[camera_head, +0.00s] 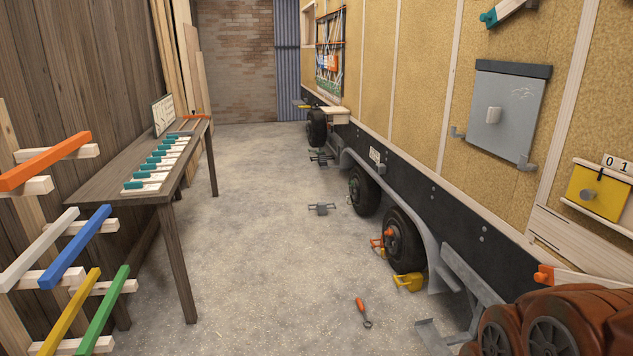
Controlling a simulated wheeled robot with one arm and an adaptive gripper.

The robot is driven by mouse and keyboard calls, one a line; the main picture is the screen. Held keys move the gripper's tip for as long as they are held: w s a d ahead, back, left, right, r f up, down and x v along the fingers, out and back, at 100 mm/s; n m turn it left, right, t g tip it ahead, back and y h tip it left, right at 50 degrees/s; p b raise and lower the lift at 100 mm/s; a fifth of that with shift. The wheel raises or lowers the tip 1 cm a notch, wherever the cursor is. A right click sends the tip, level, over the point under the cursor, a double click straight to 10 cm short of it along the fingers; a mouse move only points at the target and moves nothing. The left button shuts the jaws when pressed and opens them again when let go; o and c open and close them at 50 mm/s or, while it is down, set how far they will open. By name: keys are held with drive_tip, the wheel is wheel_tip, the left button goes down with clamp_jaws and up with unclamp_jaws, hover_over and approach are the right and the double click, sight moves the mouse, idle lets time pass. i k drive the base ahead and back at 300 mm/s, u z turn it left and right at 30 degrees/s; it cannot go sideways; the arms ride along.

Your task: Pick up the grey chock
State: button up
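A small grey piece (322,208) with thin side arms lies flat on the concrete floor, left of the trailer's wheels. It looks like the grey chock, but it is small in the view and its shape is hard to make out. A yellow chock (408,282) of similar kind sits on the floor against the near wheel (403,240). My gripper is not in view, so its state does not show.
An orange-handled tool (363,312) lies on the near floor. The trailer (420,110) lines the right, with a rust-red bulky object (550,325) in the near corner. A wooden table (150,196) and coloured bars (75,247) stand left. The middle aisle is mostly clear.

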sight(322, 208)
drive_tip(key=u, duration=0.3)
drive_tip(key=i, duration=1.75)
drive_tip(key=u, duration=0.15)
drive_tip(key=i, duration=1.8)
drive_tip(key=z, duration=0.3)
drive_tip(key=i, duration=1.35)
drive_tip(key=z, duration=0.2)
drive_tip(key=k, duration=0.5)
drive_tip(key=u, duration=0.9)
drive_tip(key=i, duration=2.95)
